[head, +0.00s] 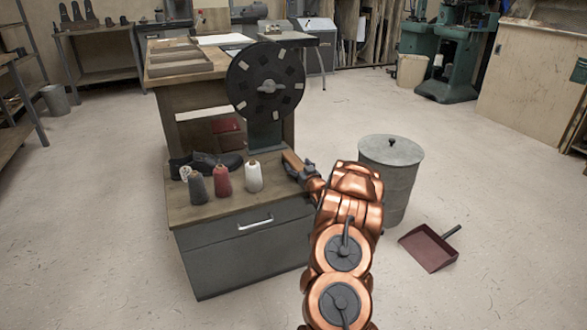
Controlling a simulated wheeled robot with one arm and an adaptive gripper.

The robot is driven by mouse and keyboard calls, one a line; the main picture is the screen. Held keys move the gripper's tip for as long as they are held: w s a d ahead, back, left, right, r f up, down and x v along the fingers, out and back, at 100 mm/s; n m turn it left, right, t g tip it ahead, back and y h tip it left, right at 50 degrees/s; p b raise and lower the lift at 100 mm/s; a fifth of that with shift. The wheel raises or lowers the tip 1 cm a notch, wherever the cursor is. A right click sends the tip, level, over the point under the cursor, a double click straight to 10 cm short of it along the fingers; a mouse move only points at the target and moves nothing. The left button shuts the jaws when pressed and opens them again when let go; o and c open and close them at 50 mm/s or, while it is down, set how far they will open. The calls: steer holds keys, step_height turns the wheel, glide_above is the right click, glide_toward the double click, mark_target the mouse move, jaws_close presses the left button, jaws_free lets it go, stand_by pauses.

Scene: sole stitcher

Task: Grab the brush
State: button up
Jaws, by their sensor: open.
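My arm reaches forward to the low worktop (215,207) of the stitcher cabinet. My gripper (297,168) is open at the right edge of this worktop. A narrow brown wooden piece (290,157), which may be the brush, shows right at the fingertips. It is small and partly covered by my gripper, so bristles cannot be made out. I cannot tell whether the fingers are around it or just beside it.
Dark shoes (212,163) and grey, red (223,182) and white (254,177) thread cones stand left on the worktop. A black wheel (265,80) rises behind. A lidded metal bin (391,175) and red dustpan (428,248) are right. Floor at far right is clear.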

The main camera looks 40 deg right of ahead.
steer(key=c, duration=1.3)
